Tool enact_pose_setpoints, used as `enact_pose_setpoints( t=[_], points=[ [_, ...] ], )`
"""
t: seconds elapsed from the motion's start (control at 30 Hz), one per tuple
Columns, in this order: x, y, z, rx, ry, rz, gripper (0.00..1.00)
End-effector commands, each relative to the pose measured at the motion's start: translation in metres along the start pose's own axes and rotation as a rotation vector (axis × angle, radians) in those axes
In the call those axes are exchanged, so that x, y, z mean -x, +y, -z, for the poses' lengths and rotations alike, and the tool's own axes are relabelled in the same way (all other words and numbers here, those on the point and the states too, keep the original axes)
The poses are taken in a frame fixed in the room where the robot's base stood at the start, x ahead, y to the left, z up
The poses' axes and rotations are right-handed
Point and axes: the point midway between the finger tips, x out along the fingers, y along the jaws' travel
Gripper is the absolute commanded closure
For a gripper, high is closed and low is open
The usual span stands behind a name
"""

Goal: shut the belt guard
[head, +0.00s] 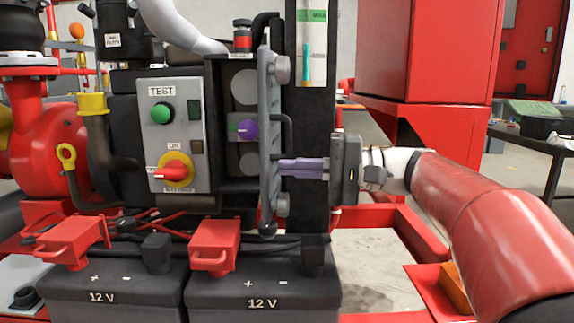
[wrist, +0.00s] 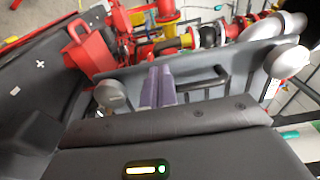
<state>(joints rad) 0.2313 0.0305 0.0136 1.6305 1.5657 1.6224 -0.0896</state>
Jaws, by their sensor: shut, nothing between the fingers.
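The fingers also show in the wrist view (wrist: 158,78). I cannot tell whether the tips touch the guard.
A grey control box (head: 180,135) with a green button and a red-yellow switch is left of the housing. Two black 12 V batteries (head: 262,290) with red terminal covers stand below. A dark post (head: 308,120) rises just behind my gripper. A large red cabinet (head: 425,50) stands behind right.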

Motion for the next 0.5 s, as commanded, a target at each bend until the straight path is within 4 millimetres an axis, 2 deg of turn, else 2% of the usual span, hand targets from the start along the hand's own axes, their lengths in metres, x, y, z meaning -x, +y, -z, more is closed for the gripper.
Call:
enact_pose_setpoints(
  t=[0.2,0.5],
  points=[
    [-0.015,0.0,0.0,0.001,-0.001,0.0,1.0],
    [-0.016,0.0,0.0,0.001,0.0,0.0,1.0]
  ],
)
